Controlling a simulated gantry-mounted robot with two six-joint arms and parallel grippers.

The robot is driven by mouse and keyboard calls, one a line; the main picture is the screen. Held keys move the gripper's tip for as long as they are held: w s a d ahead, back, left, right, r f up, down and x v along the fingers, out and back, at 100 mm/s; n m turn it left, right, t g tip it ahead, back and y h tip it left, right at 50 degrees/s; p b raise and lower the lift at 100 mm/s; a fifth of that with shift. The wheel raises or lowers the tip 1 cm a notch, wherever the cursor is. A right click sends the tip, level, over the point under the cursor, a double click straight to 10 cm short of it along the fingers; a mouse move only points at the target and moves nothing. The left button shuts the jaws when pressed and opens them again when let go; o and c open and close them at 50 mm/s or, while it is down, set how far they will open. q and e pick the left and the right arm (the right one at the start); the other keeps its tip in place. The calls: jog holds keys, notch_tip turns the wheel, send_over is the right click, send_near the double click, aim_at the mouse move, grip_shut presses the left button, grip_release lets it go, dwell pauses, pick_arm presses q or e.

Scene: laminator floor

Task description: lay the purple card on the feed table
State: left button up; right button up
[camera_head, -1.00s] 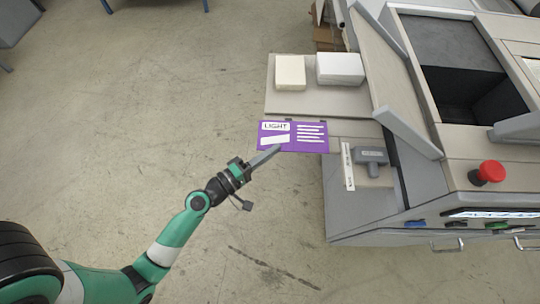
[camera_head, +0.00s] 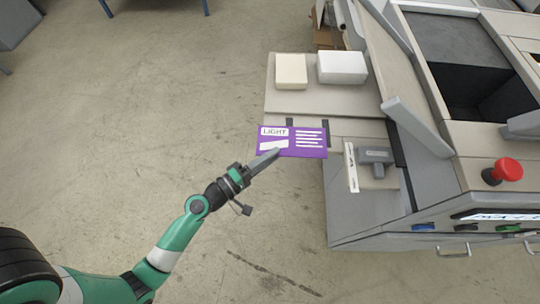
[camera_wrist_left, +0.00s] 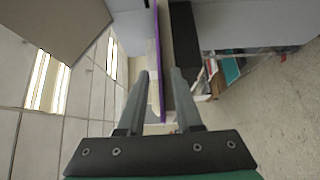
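The purple card (camera_head: 308,151) is flat, with a "LIGHT" label and white lines, in the head view. My left gripper (camera_head: 272,157) has its fingers on either side of the card's near edge and holds it level. In the left wrist view the card is a thin purple edge (camera_wrist_left: 159,70) between the two fingers (camera_wrist_left: 160,78). The beige feed table (camera_head: 335,104) extends left from the machine. The card overlaps its near-left part in the picture; its height above the surface cannot be told. My right gripper is not in view.
A cream stack (camera_head: 291,71) and a white stack (camera_head: 342,67) occupy the table's far part. A grey handled block (camera_head: 376,156) and a white strip (camera_head: 351,167) lie right of the card. The machine has a red button (camera_head: 507,170). Open floor lies left.

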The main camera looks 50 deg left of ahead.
pick_arm(q)
jog(key=s+b, duration=0.2)
jog(key=s, duration=1)
jog(key=shift+a+r, duration=0.15)
jog(key=shift+a, duration=0.05)
